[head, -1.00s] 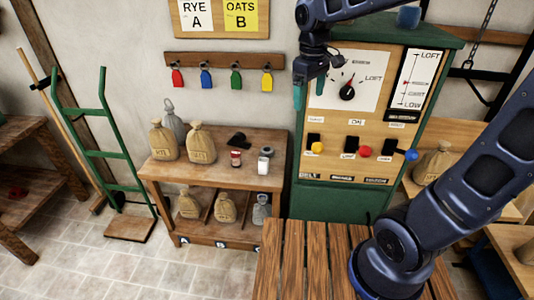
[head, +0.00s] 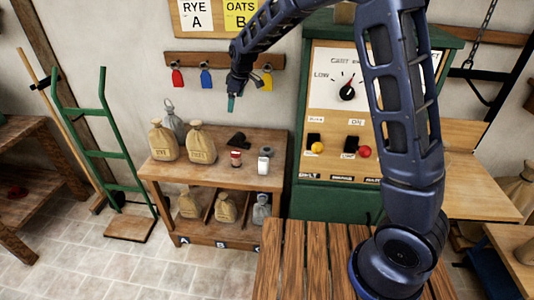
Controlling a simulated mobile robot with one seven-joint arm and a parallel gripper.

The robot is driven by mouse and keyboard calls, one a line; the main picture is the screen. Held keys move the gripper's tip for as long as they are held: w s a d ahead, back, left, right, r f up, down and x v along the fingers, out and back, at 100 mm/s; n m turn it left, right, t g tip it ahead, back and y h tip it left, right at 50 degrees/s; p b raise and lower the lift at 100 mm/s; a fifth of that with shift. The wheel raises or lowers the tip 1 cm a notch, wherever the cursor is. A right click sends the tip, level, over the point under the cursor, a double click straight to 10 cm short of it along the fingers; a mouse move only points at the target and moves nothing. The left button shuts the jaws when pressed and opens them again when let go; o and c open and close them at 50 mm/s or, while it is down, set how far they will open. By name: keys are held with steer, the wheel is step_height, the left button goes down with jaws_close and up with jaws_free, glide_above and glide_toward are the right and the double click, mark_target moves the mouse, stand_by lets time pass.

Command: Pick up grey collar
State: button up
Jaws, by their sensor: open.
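A small dark grey ring-like piece (head: 267,151), which looks like the grey collar, lies on the bench top near its back right corner. A white jar (head: 263,166) stands just in front of it. My gripper (head: 232,103) hangs in the air up and to the left of the collar, in front of the key rack, with its teal fingertips pointing down. It appears empty and apart from everything. It is small in the picture, and the gap between the fingers is hard to see.
The wooden bench (head: 228,176) also bears a red tin (head: 236,158), a black scoop-like piece (head: 239,139) and several sacks. A green control cabinet (head: 330,203) stands close on the right. The key rack (head: 190,59) is on the wall behind my gripper. A slatted table (head: 300,262) is in front.

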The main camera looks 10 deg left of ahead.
steer(key=w+d+f+g+h, duration=0.1)
steer(key=w+d+f, duration=0.2)
steer(key=w+f, duration=0.3)
steer(key=w+d+f+h, duration=0.1)
steer(key=w+d+f, duration=0.15)
steer(key=f, duration=0.55)
steer(key=g, duration=0.1)
glide_above(267, 149)
step_height(267, 149, down, 10)
steer(key=shift+h, duration=0.4)
steer(key=shift+s+f, duration=0.2)
steer(key=shift+f, duration=5.25)
steer(key=c, duration=1.2)
steer(key=shift+r, duration=0.15)
